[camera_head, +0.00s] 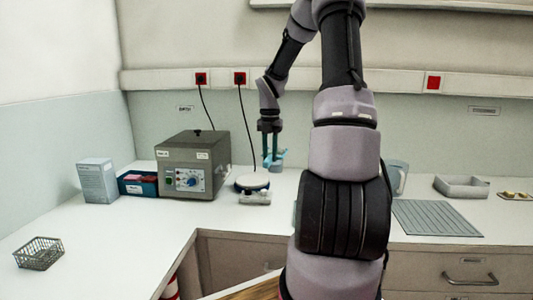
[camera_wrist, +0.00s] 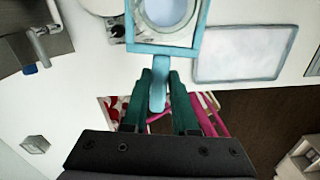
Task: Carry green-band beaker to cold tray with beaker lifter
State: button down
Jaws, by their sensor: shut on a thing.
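My gripper (camera_wrist: 160,85) is shut on the light-blue handle of the beaker lifter (camera_wrist: 158,95). The lifter's square frame reaches forward, cut by the top edge of the wrist view. A round, pale, glassy shape (camera_wrist: 168,10) shows within the frame; it looks like a beaker from above, but no green band is visible. In the head view my gripper (camera_head: 270,150) holds the lifter (camera_head: 273,160) low over the back of the counter. A pale tray with a bluish rim (camera_wrist: 240,53), possibly the cold tray, lies right of the lifter in the wrist view. My arm mostly hides that area in the head view.
A grey box-shaped instrument (camera_head: 193,165) and a white round-topped device (camera_head: 252,183) stand left of my gripper. A wire basket (camera_head: 38,253) sits at front left. A ribbed grey mat (camera_head: 435,218), a shallow tray (camera_head: 461,186) and a jug (camera_head: 397,175) are on the right.

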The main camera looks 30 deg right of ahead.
jog(key=shift+s+d+f, duration=0.1)
jog(key=shift+s+d, duration=0.25)
jog(key=shift+s, duration=0.45)
jog(key=shift+s+d+f, duration=0.1)
jog(key=shift+s+d, duration=0.25)
jog(key=shift+s, duration=0.5)
jog(key=shift+s+d+f, duration=0.1)
jog(key=shift+s+d, duration=0.3)
jog(key=shift+s, duration=0.35)
jog(key=shift+s+d+f, duration=0.15)
jog(key=shift+s+d, duration=0.2)
jog(key=shift+s, duration=0.45)
jog(key=shift+s+d+f, duration=0.1)
jog(key=shift+s+d, duration=0.3)
jog(key=shift+s, duration=0.45)
jog(key=s+d+f, duration=0.1)
jog(key=s+d, duration=0.2)
jog(key=s, duration=0.4)
jog(key=s+d+f, duration=0.1)
jog(key=s+d, duration=0.2)
jog(key=s, duration=0.4)
jog(key=shift+d, duration=0.3)
jog(key=shift+f, duration=3.55)
